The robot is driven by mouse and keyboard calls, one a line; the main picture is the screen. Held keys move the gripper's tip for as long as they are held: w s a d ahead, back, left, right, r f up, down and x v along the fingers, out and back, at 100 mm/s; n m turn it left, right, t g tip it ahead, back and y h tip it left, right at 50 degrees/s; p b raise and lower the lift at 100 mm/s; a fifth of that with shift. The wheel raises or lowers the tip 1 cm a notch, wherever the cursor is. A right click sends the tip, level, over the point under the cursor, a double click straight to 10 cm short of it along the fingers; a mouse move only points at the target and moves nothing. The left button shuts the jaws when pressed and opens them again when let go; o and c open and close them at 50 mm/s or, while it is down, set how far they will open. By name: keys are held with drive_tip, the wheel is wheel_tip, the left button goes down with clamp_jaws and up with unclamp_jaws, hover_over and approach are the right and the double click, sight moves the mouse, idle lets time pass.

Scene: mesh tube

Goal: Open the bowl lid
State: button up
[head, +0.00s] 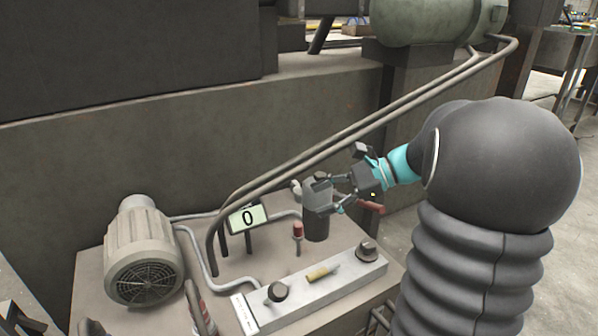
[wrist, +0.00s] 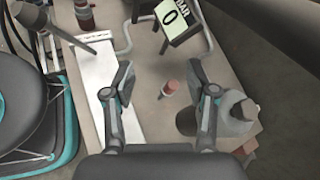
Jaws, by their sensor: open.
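A grey upright cylinder (head: 317,228), dark below and lighter at the top, stands on the machine bench. It may be the bowl; I cannot make out a separate lid. In the wrist view a dark round part (wrist: 186,122) and a light grey part (wrist: 236,122) sit by the right finger, partly hidden by it. My gripper (head: 338,194) is beside the cylinder's upper part in the head view, overlapping it. In the wrist view my gripper (wrist: 168,88) has its fingers wide apart, with nothing held. I cannot tell whether a finger touches the cylinder.
A red-topped post (head: 298,231) stands left of the cylinder and shows between my fingers in the wrist view (wrist: 168,88). A display reading 0 (head: 247,217), a motor (head: 143,250), and a silver block with knobs (head: 318,294) share the bench. Long pipes (head: 400,105) run above.

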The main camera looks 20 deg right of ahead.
sight(320, 174)
drive_tip(key=w+d+f+m+t+y+b, duration=0.1)
drive_tip(key=w+d+m+t+y, duration=0.15)
drive_tip(key=d, duration=0.55)
drive_tip(key=w+d+f+m+t+y+b, duration=0.1)
drive_tip(key=w+d+f+m+t, duration=0.2)
drive_tip(key=d, duration=0.4)
drive_tip(key=shift+m+h, duration=0.25)
drive_tip(key=shift+m, duration=0.3)
drive_tip(key=x, duration=0.4)
drive_tip(key=r+b+x, duration=0.1)
drive_tip(key=x, duration=0.8)
drive_tip(key=shift+w+r, duration=0.15)
drive_tip(key=shift+r, duration=0.05)
clamp_jaws()
